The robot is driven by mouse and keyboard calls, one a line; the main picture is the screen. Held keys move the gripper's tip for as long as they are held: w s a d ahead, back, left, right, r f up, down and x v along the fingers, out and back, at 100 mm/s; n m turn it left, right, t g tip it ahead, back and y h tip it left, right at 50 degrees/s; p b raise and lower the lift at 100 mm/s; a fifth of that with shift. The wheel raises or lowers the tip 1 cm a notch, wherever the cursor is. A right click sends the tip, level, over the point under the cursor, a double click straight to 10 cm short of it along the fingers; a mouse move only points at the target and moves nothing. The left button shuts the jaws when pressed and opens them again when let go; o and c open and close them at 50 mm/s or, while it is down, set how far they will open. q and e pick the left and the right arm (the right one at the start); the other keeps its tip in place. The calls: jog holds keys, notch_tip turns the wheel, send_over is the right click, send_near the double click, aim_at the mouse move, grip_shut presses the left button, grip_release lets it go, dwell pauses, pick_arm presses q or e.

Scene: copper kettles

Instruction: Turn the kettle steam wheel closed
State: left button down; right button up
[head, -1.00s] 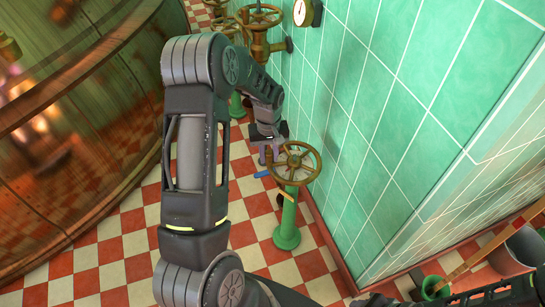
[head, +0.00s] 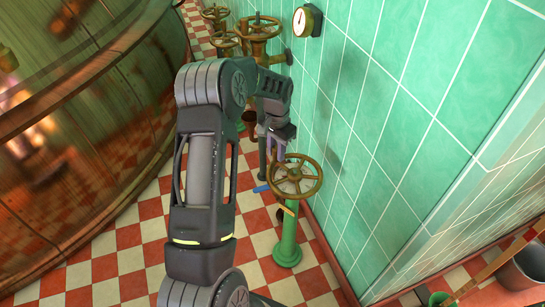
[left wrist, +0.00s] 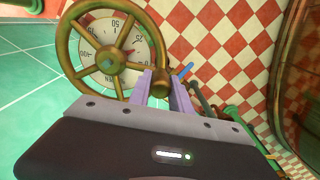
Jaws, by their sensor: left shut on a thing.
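The brass steam wheel (head: 318,184) lies on top of a green pedestal (head: 287,245) beside the tiled wall. It has spokes, and a numbered dial (left wrist: 128,28) shows through them in the left wrist view. My left gripper (head: 275,156) comes down on the far left part of the rim. In the left wrist view its purple fingers (left wrist: 164,88) are shut around the wheel's rim (left wrist: 160,76). The arm and the small scale hide its exact grip in the head view. My right gripper is not in view.
A blue lever (head: 262,189) sticks out left of the pedestal. Other brass wheels (head: 259,26) and a gauge (head: 307,20) stand farther back by the wall. A large copper kettle (head: 80,130) fills the left. A grey bucket (head: 525,268) is at lower right.

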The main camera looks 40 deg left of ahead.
pick_arm(q)
jog(key=w+m, duration=0.1)
jog(key=m, duration=0.1)
jog(key=w+d+m, duration=0.1)
jog(key=w+m, duration=0.1)
jog(key=shift+w+b, duration=0.1)
jog(key=shift+b, duration=0.25)
jog(key=shift+w+d+m, duration=0.1)
jog(key=shift+w+m, duration=0.15)
jog(key=shift+m, duration=0.25)
jog(key=shift+w+d+r, duration=0.1)
jog(key=shift+w+d, duration=0.1)
jog(key=shift+w, duration=0.05)
jog(key=shift+w+d, duration=0.1)
jog(key=c, duration=1.2)
grip_release()
notch_tip(320, 180, up, 8)
jog(key=shift+f, duration=0.15)
